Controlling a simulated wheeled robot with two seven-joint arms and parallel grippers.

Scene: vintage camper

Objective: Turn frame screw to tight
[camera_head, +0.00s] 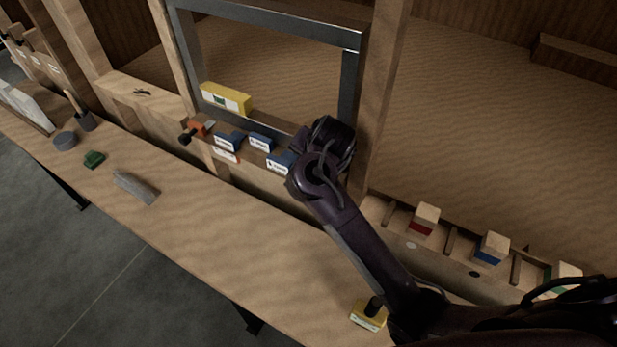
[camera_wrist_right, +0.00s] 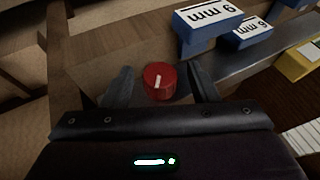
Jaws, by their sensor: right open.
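A red round knob (camera_wrist_right: 160,82) with a short white mark on its face, which I take to be the frame screw, shows in the right wrist view. It sits on a wooden surface, and the mark runs nearly upright in that picture. My right gripper (camera_wrist_right: 162,84) is open, with one finger on each side of the knob and small gaps visible. In the head view my right gripper (camera_head: 331,140) is at the lower right corner of the grey metal frame (camera_head: 349,82); it hides the knob there. My left gripper is not in view.
Blue labelled blocks (camera_head: 261,143) stand along the frame's lower edge, close to my right gripper. A yellow level (camera_head: 226,98) and an orange clamp-like piece (camera_head: 199,128) are further left. Coloured wooden blocks (camera_head: 424,218) lie right of my arm. The bench's middle (camera_head: 240,235) is clear.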

